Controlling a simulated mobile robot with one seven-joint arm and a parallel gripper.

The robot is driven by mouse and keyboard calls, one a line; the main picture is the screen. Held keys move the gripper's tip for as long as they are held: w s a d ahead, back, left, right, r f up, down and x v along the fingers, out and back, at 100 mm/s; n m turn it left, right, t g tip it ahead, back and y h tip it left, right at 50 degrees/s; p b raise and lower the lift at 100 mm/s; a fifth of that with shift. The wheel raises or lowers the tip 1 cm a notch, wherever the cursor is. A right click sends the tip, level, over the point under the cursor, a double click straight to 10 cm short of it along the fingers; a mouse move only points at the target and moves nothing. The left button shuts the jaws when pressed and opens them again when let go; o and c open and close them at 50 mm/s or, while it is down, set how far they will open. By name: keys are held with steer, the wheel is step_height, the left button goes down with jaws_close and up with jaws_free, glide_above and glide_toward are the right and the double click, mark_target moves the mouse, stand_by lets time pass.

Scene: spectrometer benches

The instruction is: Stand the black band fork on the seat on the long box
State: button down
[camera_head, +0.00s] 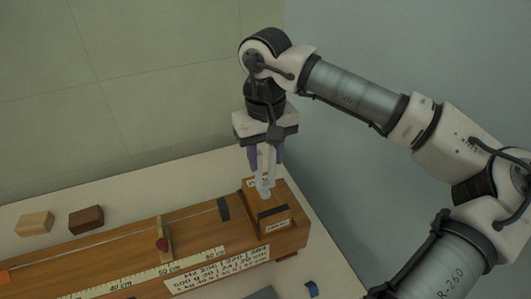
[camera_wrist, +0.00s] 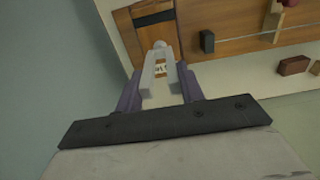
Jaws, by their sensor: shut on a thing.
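My gripper (camera_head: 265,162) points down over the right end of the long wooden box (camera_head: 120,262). It is shut on a pale grey two-pronged fork (camera_head: 265,184). In the wrist view the fork (camera_wrist: 160,62) shows its prongs near the fingers and a rounded end away from them. No black band can be made out on it. The fork's lower end is over the raised end block (camera_head: 290,238); I cannot tell whether it touches. A dark rectangular piece (camera_head: 273,213) is on that block, beside the fork's lower end. I cannot tell for certain which part is the seat.
The box carries a ruler (camera_head: 150,272), a string, a dark stop (camera_head: 223,208) and a reddish knob (camera_head: 162,244). A tan block (camera_head: 35,223) and a brown block (camera_head: 86,219) lie behind it. A small blue object (camera_head: 312,289) lies near the bench's front right.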

steer(key=shift+f, duration=0.2)
steer(key=c, duration=0.9)
jaws_free()
steer(key=shift+r, duration=0.15)
step_height(320, 180, up, 12)
steer(key=shift+r+b, duration=0.1)
steer(key=shift+b, duration=0.75)
